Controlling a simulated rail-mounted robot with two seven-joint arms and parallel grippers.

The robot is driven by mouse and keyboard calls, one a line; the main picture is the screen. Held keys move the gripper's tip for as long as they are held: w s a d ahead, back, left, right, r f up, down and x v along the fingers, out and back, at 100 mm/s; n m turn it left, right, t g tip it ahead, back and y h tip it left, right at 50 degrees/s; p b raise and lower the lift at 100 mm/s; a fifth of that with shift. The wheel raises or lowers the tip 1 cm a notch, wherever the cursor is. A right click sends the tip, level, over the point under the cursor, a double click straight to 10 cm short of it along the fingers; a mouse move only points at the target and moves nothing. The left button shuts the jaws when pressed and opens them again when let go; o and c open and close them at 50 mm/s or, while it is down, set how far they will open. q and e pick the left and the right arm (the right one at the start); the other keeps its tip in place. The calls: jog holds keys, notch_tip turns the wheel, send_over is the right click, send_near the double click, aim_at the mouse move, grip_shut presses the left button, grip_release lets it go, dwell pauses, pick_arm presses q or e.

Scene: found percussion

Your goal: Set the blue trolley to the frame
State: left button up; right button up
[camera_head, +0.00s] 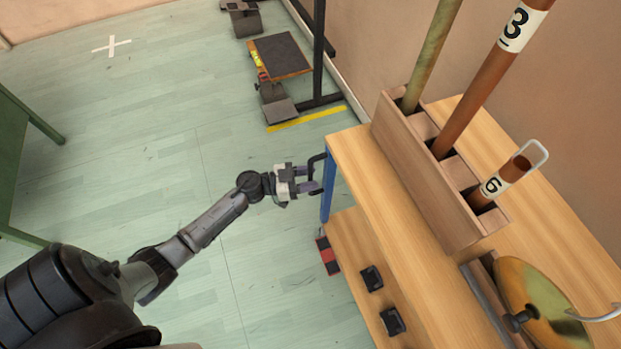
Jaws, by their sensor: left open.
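The blue trolley (327,190) is at the right, with a blue corner post and wooden top and lower shelves. A black handle (318,160) sticks out from its left end. My left gripper (316,180) is open at this handle; I cannot tell whether the fingers touch it or straddle it. The black frame (319,60) stands at the top by the wall, apart from the trolley. My right gripper is not in view.
A wooden rack (408,160) on the trolley holds numbered tubes, with a brass disc (535,300) nearer. Pedals (277,103) and a dark platform (282,56) are beside the frame. A yellow line (307,118) marks the floor. A green table (15,160) is left; the middle floor is clear.

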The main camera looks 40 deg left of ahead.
pick_arm(q)
jog(key=shift+w+d, duration=0.15)
jog(key=shift+w, duration=0.05)
grip_shut()
dwell(0.4)
